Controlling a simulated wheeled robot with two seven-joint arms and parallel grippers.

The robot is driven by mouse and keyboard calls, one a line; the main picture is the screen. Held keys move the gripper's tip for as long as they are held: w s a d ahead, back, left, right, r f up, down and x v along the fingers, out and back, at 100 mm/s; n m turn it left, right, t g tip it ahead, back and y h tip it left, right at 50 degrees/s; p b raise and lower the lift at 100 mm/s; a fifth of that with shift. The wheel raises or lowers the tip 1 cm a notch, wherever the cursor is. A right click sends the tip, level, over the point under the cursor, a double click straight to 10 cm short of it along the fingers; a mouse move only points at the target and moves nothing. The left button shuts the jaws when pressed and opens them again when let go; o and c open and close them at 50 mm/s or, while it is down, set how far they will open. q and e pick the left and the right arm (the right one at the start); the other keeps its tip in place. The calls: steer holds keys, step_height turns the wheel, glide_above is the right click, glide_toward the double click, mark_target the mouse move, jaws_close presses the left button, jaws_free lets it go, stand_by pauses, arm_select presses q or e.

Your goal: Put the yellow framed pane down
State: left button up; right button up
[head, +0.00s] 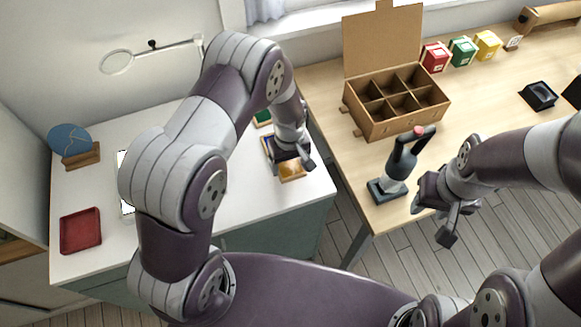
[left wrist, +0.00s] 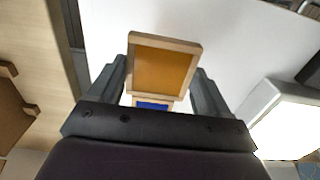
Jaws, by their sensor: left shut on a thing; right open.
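The yellow framed pane (head: 291,171) has an amber face and a pale wooden frame. It is near the right front edge of the white table. My left gripper (head: 294,158) is shut on it; the left wrist view shows the pane (left wrist: 163,68) between the two fingers (left wrist: 161,76). I cannot tell whether the pane touches the tabletop. A blue framed pane (left wrist: 152,103) shows just beyond it, mostly hidden by the gripper and the yellow pane. My right gripper (head: 441,219) is open and empty, in front of the wooden table.
A green pane (head: 262,118) lies farther back on the white table (head: 105,232). A red tray (head: 80,231) and a blue disc on a wooden stand (head: 70,140) are at left. The wooden table holds a divided box (head: 397,125) and a dark device (head: 397,170).

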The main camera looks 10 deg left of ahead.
mark_target(289, 166)
arm_select(q)
steer(key=f, duration=0.3)
steer(key=shift+s+a, duration=0.15)
steer(key=shift+a, duration=0.05)
steer(key=shift+f, duration=0.3)
steer(key=shift+d, duration=0.1)
steer(key=shift+f, duration=0.1)
steer(key=o, duration=1.1)
step_height(289, 166, up, 13)
steer(key=b, duration=0.1)
steer(key=s+a+r+m, duration=0.2)
steer(key=s, duration=0.2)
steer(key=s+a+r+m+t, duration=0.1)
steer(key=s+a+r+m, duration=0.1)
steer(key=s, duration=0.3)
steer(key=s+a+r+m, duration=0.2)
steer(key=s+r+m, duration=0.1)
steer(key=s+r, duration=0.1)
steer(key=shift+s+r, duration=0.15)
steer(key=shift+s, duration=0.2)
